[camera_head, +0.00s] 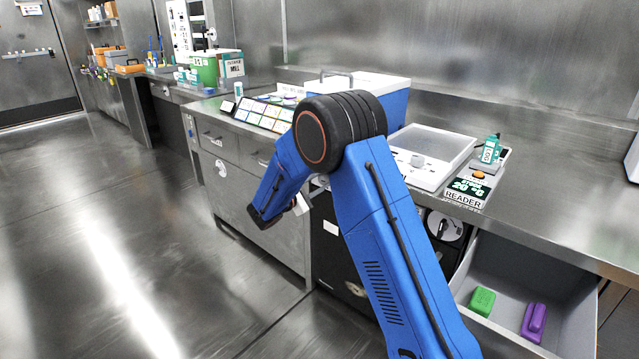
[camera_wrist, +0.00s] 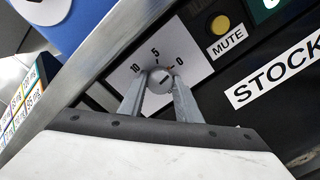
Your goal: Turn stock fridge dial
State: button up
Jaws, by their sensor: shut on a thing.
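The stock fridge dial (camera_wrist: 161,79) is a small round grey knob on a white plate (camera_wrist: 190,50) marked 10, 5 and 0, in the wrist view. My gripper (camera_wrist: 160,85) is at the dial, its two fingers shut on the knob from both sides. A slot line shows on the knob's face, but I cannot tell exactly which mark it points to. The STOCK label (camera_wrist: 277,73) is on the dark panel to the right. In the head view the dial and fingertips are hidden behind my blue arm; the dark fridge front (camera_head: 330,262) shows partly under the counter.
A yellow MUTE button (camera_wrist: 220,25) is close to the right of the dial. An open drawer (camera_head: 570,305) with a green block (camera_head: 482,302) and a purple block (camera_head: 534,322) juts out right of the fridge. The floor (camera_head: 120,240) at left is clear.

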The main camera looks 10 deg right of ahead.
jog(key=shift+m, duration=0.7)
jog(key=o, duration=1.1)
jog(key=shift+c, duration=0.2)
jog(key=v, duration=1.7)
jog(key=shift+s+a, duration=0.15)
jog(key=shift+a, duration=0.05)
